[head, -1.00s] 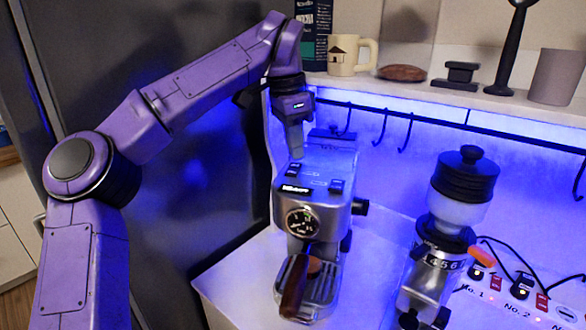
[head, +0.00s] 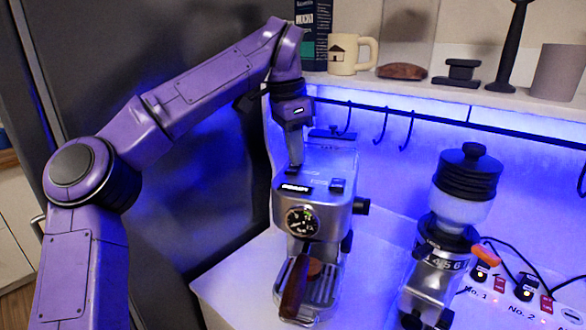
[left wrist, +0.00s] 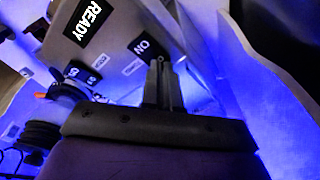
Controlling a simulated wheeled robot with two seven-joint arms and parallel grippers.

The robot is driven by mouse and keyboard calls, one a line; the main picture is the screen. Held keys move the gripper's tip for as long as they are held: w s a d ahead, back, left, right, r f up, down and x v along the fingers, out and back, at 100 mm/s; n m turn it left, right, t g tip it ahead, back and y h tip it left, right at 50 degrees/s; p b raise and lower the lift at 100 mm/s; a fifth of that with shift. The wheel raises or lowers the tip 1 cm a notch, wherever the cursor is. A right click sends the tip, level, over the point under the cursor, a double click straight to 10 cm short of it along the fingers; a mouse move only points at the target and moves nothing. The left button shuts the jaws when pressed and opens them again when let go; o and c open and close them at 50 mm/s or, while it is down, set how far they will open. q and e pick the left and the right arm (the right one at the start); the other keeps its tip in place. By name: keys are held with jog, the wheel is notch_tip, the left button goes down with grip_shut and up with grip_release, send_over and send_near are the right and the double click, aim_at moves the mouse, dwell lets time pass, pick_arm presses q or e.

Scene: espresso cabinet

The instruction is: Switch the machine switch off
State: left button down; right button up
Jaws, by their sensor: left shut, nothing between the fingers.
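The silver espresso machine (head: 315,212) stands on the white counter, with a lit READY display (head: 295,188) on its top front edge. My left gripper (head: 296,164) is shut and empty, pointing down onto the machine's top. Its tips are at the small dark left switch (head: 292,171), which they partly cover; I cannot tell whether they touch. A second dark switch (head: 337,185) sits to the right on the top. In the left wrist view, the shut fingers (left wrist: 161,66) end beside an ON label (left wrist: 147,47), with the READY display (left wrist: 88,18) at upper left. My right gripper is not in view.
A portafilter handle (head: 295,287) sticks out at the machine's front. A coffee grinder (head: 465,195) and a power strip (head: 540,300) stand to the right. A shelf with a mug (head: 342,55) and a hook rail run behind. A dark panel is close on the left.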

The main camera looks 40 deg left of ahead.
pick_arm(q)
notch_tip(320, 180, up, 7)
jog(key=p, duration=0.5)
jog(key=shift+f, duration=0.1)
dwell(0.6)
